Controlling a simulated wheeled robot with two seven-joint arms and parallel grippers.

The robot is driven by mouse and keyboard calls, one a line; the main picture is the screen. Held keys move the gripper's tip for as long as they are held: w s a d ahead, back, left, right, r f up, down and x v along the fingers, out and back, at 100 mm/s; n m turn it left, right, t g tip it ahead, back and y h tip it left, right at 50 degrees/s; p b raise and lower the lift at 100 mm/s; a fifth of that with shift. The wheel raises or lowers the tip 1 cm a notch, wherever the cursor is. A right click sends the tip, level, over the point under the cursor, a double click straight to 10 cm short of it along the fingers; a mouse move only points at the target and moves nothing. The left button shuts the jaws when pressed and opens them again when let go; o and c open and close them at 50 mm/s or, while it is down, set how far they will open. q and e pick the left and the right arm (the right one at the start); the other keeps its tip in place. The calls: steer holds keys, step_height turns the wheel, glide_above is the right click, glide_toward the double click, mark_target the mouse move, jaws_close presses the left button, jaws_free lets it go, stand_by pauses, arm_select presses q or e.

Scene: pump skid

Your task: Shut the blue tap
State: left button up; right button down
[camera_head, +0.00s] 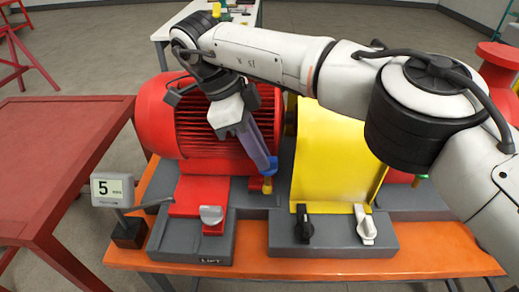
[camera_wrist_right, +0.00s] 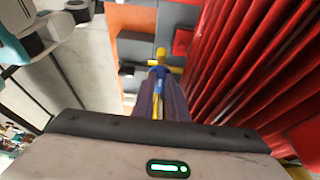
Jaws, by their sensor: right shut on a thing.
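The blue tap (camera_head: 272,164) is low at the front of the red motor, with a blue handle and a yellow brass-like body (camera_head: 267,186). My right gripper (camera_head: 266,163) reaches down to it from above and is shut on the blue handle. In the right wrist view the blue handle (camera_wrist_right: 158,72) shows between the purple-grey fingers, with the yellow body just beyond. The fingers hide part of the handle, so I cannot tell its exact angle. My left gripper is not in the head view.
The red finned motor (camera_head: 190,120) stands close beside the gripper, with the yellow guard (camera_head: 325,150) to its right. A black knob (camera_head: 304,224), a white knob (camera_head: 364,225) and a small display reading 5 (camera_head: 113,189) are in front. A red table (camera_head: 60,150) stands left.

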steer(key=c, duration=1.8)
jaws_free()
steer(key=shift+o, duration=0.2)
